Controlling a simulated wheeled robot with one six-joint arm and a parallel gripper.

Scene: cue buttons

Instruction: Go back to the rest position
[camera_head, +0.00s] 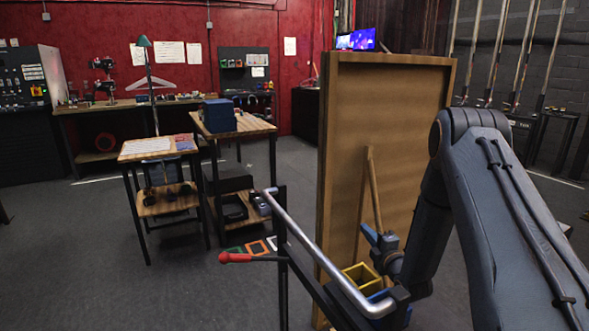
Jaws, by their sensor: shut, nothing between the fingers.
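My arm (520,215) comes in from the lower right, bends at the elbow near the top, and its forearm hangs down in front of the wooden panel. At its lower end my gripper (369,236) is small and partly turned away. It looks shut and empty, pointing up and left in front of the panel. It appears apart from the panel, though the depth is hard to judge. No cue button can be made out for certain.
A yellow bin (361,277) sits below my gripper. The tall wooden panel (385,110) stands close behind. Small wooden tables (156,152) stand at left. Grey floor (90,265) is clear at front left.

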